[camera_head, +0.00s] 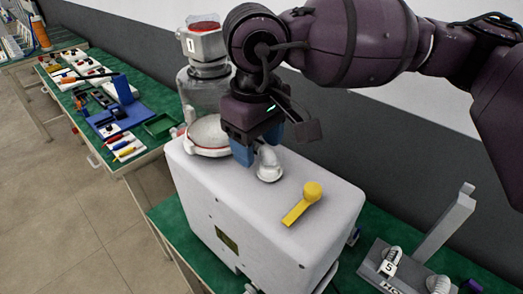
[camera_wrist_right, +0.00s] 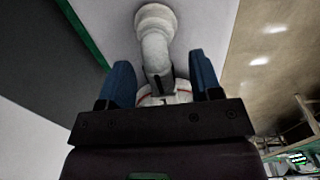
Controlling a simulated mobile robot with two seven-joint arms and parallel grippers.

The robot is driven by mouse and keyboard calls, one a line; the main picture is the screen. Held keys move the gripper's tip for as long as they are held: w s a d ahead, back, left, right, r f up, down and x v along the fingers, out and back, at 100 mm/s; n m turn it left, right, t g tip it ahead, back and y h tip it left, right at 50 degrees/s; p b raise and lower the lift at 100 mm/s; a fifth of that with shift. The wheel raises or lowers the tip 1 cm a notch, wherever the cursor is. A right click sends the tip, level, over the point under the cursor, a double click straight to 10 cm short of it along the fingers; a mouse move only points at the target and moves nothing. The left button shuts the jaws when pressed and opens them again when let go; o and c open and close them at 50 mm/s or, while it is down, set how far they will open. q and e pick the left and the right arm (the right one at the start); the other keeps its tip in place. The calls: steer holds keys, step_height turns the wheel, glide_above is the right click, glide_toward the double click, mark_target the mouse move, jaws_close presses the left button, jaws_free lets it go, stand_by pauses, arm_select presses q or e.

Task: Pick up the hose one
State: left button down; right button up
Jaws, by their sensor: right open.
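A white bent hose piece (camera_head: 268,163) stands on top of the white pump machine (camera_head: 185,168). My right gripper (camera_head: 258,148) is right at it, with its blue fingers pointing down. In the right wrist view the white hose piece (camera_wrist_right: 156,50) runs between the two blue fingers of my right gripper (camera_wrist_right: 160,80). The fingers are open, with a gap on each side of it. Its end close to the gripper is partly hidden by a dark part. My left gripper is not in view.
A yellow lever (camera_head: 303,203) lies on the machine beside the hose piece. A canister labelled 1 (camera_head: 205,55) stands behind. A grey rack (camera_head: 418,278) with white hose pieces, one labelled 5, is at lower right. Green benches (camera_head: 85,75) with tools stand at left.

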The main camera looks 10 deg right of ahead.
steer(key=shift+f, duration=0.8)
steer(key=c, duration=1)
steer(key=shift+r, duration=0.1)
steer(key=shift+c, duration=0.2)
